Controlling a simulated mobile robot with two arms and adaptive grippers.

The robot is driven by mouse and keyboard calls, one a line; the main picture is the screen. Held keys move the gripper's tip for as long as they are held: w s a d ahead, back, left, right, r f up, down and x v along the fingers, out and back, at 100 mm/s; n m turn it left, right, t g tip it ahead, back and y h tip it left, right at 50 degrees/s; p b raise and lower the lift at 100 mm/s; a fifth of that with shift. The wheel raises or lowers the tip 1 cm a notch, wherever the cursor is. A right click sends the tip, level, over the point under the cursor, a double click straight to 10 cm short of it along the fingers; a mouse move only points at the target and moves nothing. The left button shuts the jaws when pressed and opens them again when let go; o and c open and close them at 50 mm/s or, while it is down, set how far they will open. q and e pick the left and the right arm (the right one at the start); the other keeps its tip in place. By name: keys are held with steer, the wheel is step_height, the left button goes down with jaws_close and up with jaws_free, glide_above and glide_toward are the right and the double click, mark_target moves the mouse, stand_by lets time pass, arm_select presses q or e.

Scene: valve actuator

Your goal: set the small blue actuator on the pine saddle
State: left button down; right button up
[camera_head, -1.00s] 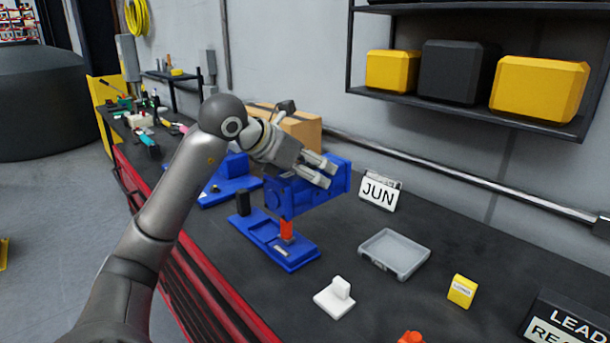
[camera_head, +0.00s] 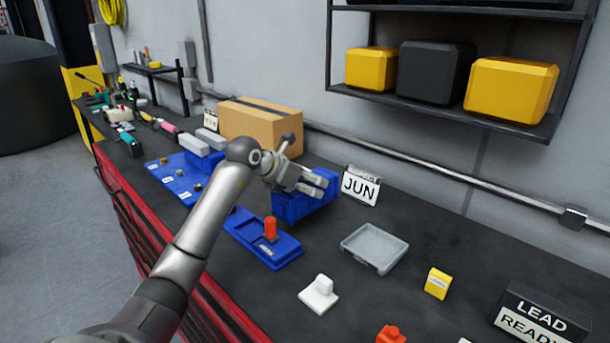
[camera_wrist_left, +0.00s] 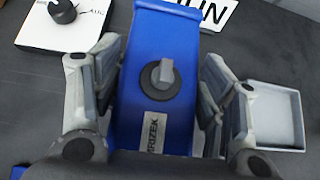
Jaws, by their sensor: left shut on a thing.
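The blue actuator (camera_head: 290,209) is held in my left gripper (camera_head: 318,187), above or on the bench behind the blue base; I cannot tell whether it touches the bench. I cannot make out a pine saddle in either view. My right gripper is not in view.
A JUN calendar (camera_head: 361,186) stands close to the actuator's right. A grey tray (camera_head: 374,249), white stand (camera_head: 318,296) and yellow block (camera_head: 438,283) are nearer. A cardboard box (camera_head: 262,127) and blue board (camera_head: 172,182) lie left. The wall runs behind.

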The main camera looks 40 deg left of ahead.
arm_select(q)
steer(key=shift+f+p, duration=0.35)
steer(key=shift+f, duration=0.6)
steer(key=c, duration=0.6)
jaws_free()
steer(key=shift+f, duration=0.35)
steer(key=o, duration=0.3)
steer(key=shift+s+d+r, duration=0.1)
steer(key=shift+s, duration=0.1)
steer(key=shift+o, duration=0.2)
steer(key=shift+w, duration=0.1)
